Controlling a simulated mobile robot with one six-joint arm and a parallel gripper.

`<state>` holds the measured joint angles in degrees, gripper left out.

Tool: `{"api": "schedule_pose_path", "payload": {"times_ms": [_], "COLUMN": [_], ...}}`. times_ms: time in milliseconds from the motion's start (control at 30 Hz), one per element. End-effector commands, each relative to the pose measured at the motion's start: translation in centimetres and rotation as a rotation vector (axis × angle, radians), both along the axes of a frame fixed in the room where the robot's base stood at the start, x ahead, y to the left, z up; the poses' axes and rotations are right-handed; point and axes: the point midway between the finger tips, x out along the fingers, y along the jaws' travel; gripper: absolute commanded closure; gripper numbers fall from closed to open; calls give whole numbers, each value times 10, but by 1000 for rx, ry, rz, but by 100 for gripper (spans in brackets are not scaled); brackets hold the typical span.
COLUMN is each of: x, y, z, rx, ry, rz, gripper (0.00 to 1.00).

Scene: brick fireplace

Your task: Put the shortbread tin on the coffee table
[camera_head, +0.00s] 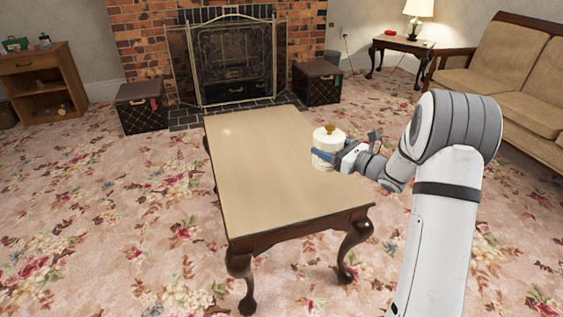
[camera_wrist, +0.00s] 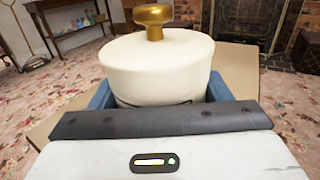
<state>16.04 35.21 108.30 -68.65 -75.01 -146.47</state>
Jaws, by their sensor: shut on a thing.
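The shortbread tin (camera_head: 329,141) is a round cream tin with a gold knob on its lid. My gripper (camera_head: 327,160) is shut on it, with blue fingers on both sides. The tin is upright at the right side of the coffee table (camera_head: 262,180), in front of its top in the head view; I cannot tell whether it touches the surface. In the wrist view the tin (camera_wrist: 158,62) fills the middle between the blue fingers (camera_wrist: 160,95), and the tabletop shows around it. The tin's lower part is hidden by my gripper in the wrist view.
The coffee table top is otherwise bare. A fireplace with a screen (camera_head: 235,62) stands behind it, between two dark trunks (camera_head: 143,106) (camera_head: 317,82). A side table with a lamp (camera_head: 403,44) and a sofa (camera_head: 510,85) are at right. A wooden cabinet (camera_head: 40,85) is at left.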

Motion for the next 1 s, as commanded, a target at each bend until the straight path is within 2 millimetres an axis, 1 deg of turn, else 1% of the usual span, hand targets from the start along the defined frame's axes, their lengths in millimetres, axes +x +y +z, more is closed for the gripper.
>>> {"api": "schedule_pose_path", "payload": {"times_ms": [167, 300, 467, 667, 733, 1000], "x": [0, 0, 0, 0, 0, 0], "y": [0, 0, -1, -1, -1, -1], "z": [-26, -53, -68, -97, -100, -100], "rx": [2, 3, 2, 2, 2, 1], "ry": [4, 3, 2, 2, 1, 0], "rz": [0, -1, -2, -2, -2, -2], "gripper": [54, 54, 54, 54, 54, 54]}}
